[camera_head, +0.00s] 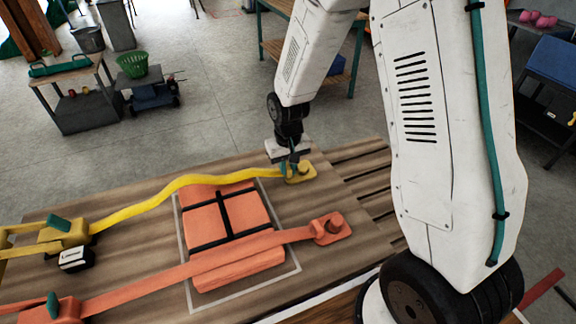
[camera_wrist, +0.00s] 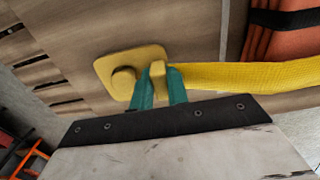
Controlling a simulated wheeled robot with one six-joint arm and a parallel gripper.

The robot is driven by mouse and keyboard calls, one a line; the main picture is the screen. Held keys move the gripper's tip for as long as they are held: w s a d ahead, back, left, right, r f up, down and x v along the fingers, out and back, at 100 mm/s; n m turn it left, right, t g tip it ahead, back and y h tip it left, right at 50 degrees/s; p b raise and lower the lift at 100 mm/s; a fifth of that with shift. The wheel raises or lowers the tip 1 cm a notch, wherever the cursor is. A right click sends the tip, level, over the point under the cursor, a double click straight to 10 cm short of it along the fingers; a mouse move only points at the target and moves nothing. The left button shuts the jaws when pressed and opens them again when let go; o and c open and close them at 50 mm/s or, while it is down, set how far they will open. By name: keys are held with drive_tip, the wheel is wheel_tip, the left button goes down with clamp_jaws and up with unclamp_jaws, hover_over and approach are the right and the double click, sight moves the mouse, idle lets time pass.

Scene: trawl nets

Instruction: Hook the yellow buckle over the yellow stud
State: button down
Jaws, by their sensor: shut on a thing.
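The yellow strap (camera_head: 150,207) runs across the wooden deck to a yellow plate (camera_wrist: 117,62) with a round yellow stud (camera_wrist: 123,81) standing on it. My gripper (camera_head: 291,168) is at this end of the strap, low over the plate. In the wrist view, its green fingers (camera_wrist: 160,90) are shut on the raised part of the yellow buckle (camera_wrist: 158,70), right beside the stud. The strap leaves the fingers to the right. The fingers hide the buckle's lower part, and I cannot tell whether it goes around the stud.
An orange bundle (camera_head: 225,212) with black bands lies beside the yellow strap, under an orange strap (camera_head: 160,281). The orange strap ends at an orange plate and stud (camera_head: 331,229). A yellow ratchet (camera_head: 66,233) with a green handle is at the left. Slatted boards (camera_head: 362,170) lie to the right.

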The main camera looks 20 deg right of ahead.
drive_tip(key=c, duration=1.3)
unclamp_jaws()
drive_tip(key=shift+r, duration=0.1)
wheel_tip(320, 180, up, 8)
drive_tip(key=shift+f, duration=0.2)
drive_tip(key=shift+t, duration=0.7)
drive_tip(key=s+d+r, duration=0.1)
drive_tip(key=s+r, duration=0.5)
drive_tip(key=s, duration=0.3)
drive_tip(key=s+d+r, duration=0.1)
drive_tip(key=s+r, duration=0.6)
drive_tip(key=s, duration=0.2)
drive_tip(key=s+d+r, duration=0.1)
drive_tip(key=s+r, duration=0.5)
drive_tip(key=s, duration=0.3)
drive_tip(key=shift+r, duration=0.4)
